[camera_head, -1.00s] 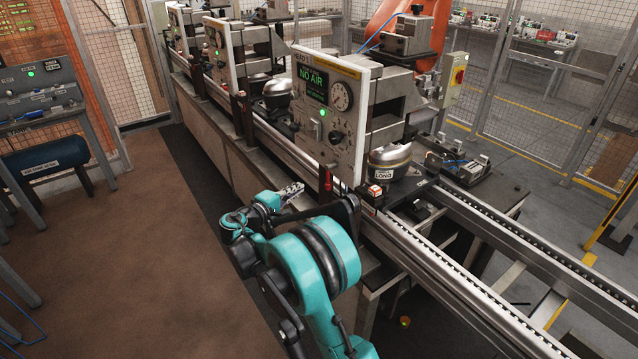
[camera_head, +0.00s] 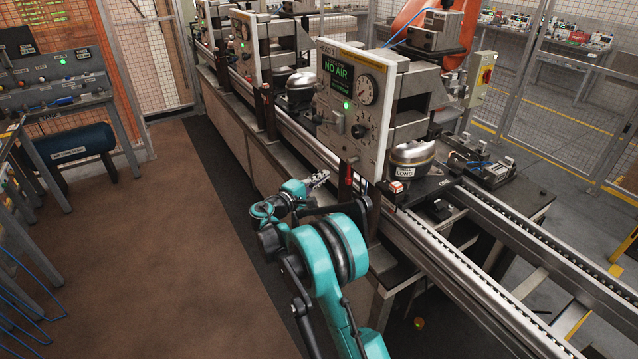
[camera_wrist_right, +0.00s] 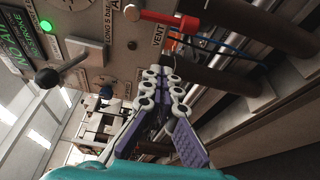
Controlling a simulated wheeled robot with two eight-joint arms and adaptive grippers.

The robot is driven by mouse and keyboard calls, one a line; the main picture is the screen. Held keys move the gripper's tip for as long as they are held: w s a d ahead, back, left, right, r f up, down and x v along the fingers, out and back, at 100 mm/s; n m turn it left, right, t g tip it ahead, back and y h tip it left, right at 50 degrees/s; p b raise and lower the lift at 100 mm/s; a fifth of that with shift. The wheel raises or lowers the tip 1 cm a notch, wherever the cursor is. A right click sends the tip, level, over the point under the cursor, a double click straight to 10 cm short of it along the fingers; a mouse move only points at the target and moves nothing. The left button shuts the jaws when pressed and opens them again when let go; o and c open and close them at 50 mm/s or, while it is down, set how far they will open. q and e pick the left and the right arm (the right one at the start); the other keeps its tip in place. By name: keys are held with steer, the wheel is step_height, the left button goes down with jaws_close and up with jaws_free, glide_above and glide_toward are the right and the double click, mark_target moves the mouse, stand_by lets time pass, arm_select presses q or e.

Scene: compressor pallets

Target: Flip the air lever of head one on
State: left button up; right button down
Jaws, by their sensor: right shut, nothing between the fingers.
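The head one panel (camera_head: 352,105) stands over the conveyor, with a lit "NO AIR" screen (camera_head: 338,72). A red lever (camera_head: 349,172) hangs down at its lower edge. In the right wrist view the red lever (camera_wrist_right: 165,16) lies near the top, its free end beside the "VENT" label. My right gripper (camera_head: 319,180) is shut and empty, left of the red lever and apart from it in the head view. In the right wrist view its closed fingertips (camera_wrist_right: 163,78) are below the lever in the picture. My left gripper is not in view.
A black ball-ended knob (camera_wrist_right: 48,77) sticks out of the panel. Dark posts (camera_wrist_right: 210,75) and blue tubes lie near the lever. A compressor (camera_head: 412,157) sits right of the panel on the conveyor (camera_head: 450,260). Brown floor (camera_head: 150,240) is free to the left.

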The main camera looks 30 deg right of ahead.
mark_target(349, 173)
steer(key=d+b, duration=0.1)
steer(key=s+d, duration=0.1)
steer(key=d, duration=0.1)
steer(key=d+b, duration=0.1)
steer(key=d, duration=0.1)
steer(key=shift+s+d+b, duration=0.25)
steer(key=shift+s+b, duration=0.05)
steer(key=shift+s, duration=0.05)
